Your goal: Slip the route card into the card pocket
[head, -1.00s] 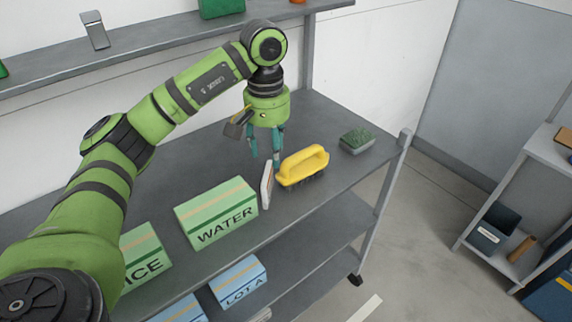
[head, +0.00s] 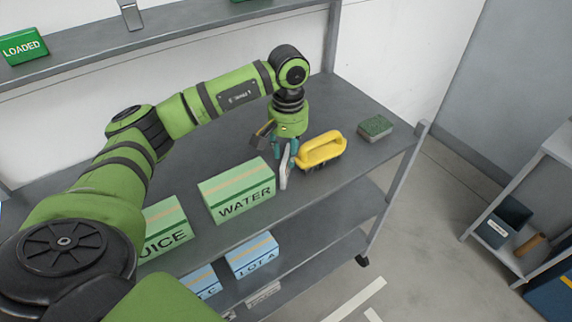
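A thin, whitish upright piece (head: 284,178), which looks like the route card, stands on the shelf top between the green WATER box and the yellow brush. My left gripper (head: 285,158) points down over it, with its teal fingers around or beside its upper part. I cannot tell whether the fingers touch or grip it. I cannot make out a card pocket in this view. My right gripper is not in view.
The green WATER box (head: 237,194) and JUICE box (head: 164,228) stand left of the card. The yellow brush (head: 322,147) is close on its right, then a green-topped sponge (head: 376,128). Blue boxes, one marked LOT A (head: 253,255), sit on the lower shelf.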

